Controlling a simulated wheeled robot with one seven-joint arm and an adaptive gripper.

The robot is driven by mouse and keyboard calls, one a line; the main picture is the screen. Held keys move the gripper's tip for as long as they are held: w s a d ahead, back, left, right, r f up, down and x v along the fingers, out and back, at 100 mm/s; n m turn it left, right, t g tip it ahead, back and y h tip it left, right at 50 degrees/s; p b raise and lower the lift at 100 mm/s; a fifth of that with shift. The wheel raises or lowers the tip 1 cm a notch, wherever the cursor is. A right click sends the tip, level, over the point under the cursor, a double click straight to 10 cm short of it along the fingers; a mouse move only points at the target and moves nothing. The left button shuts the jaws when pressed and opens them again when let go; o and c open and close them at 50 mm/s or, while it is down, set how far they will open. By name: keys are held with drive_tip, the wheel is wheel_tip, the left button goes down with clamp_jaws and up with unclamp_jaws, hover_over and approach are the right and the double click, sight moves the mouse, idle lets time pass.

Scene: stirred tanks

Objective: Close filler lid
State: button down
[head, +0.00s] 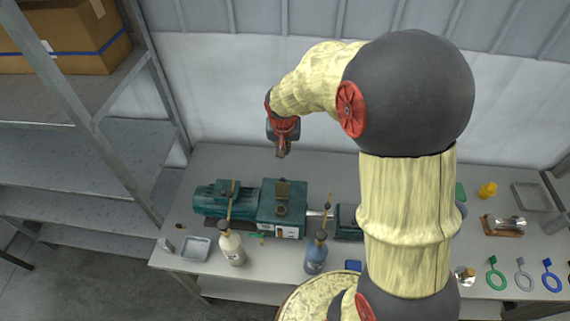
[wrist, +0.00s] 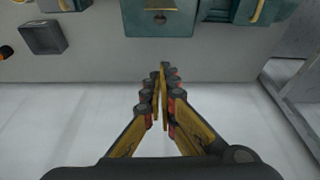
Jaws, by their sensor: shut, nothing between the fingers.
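A dark green machine (head: 282,204) stands on the bench, with a ribbed motor on its left and a shaft on its right. On its top are a small brownish plate (head: 283,187) toward the back and a round dark fitting (head: 281,210) in front of it. The plate may be the filler lid; I cannot tell its angle. My gripper (head: 282,153) is shut and empty, pointing down behind the machine, apart from it. In the wrist view my gripper (wrist: 162,72) has its fingers together, below the machine's green body (wrist: 160,18) at the top edge.
A cream bottle (head: 231,248) and a blue-grey bottle (head: 316,256) stand in front of the machine. A grey tray (head: 196,249) lies at the left front. Coloured ring tags (head: 497,275) and a yellow item (head: 487,190) are at the right. A metal shelf (head: 75,145) rises at the left.

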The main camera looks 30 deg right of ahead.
sight(283, 187)
wheel_tip(283, 187, down, 9)
drive_tip(key=p, duration=0.1)
drive_tip(key=shift+s+a+f+p, duration=0.15)
drive_tip(key=shift+s+a+p, duration=0.15)
drive_tip(key=shift+s+p, duration=0.1)
idle(0.4)
drive_tip(key=shift+f+b, duration=0.15)
drive_tip(key=shift+b, duration=1.05)
